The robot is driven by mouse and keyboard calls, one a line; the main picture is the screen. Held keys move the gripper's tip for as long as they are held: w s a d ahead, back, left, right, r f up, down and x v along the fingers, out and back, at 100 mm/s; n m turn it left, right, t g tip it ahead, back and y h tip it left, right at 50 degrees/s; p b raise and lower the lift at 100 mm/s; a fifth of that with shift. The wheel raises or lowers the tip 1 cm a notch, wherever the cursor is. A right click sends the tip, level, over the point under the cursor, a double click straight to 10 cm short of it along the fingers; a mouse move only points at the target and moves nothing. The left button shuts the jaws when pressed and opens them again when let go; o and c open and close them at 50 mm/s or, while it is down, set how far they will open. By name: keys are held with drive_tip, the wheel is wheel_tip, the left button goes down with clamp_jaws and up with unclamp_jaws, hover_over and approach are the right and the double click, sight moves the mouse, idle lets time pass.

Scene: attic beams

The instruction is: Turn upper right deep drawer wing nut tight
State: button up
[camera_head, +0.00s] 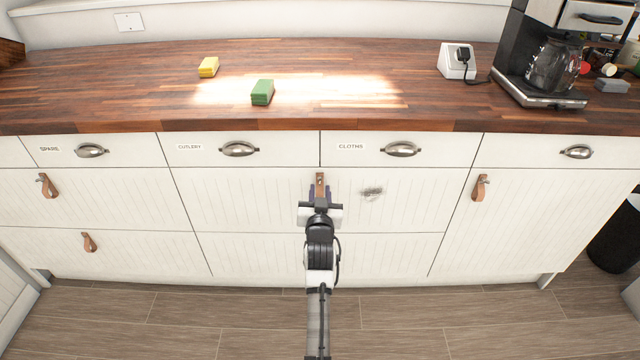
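The upper right deep drawer (270,205) is the wide cream panel in the middle, and it is closed. A brown leather strap pull (320,178) hangs at its top middle, with a small dark spot near the strap's top. I cannot make out the wing nut; it may be that spot or hidden by my gripper. My gripper (320,192) is right in front of the strap, with a dark purple finger showing on each side of it. The gap between fingers and strap is too small to tell whether they touch it.
Similar straps hang on the left drawers (48,187) and on the right door (480,188). A grey smudge (371,193) marks the drawer front. Cup pulls (400,149) line the shallow drawers above. The wooden worktop (400,60) overhangs, holding sponges (262,92) and a coffee maker (540,55).

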sight(320, 185)
drive_tip(key=shift+w, duration=1.7)
clamp_jaws()
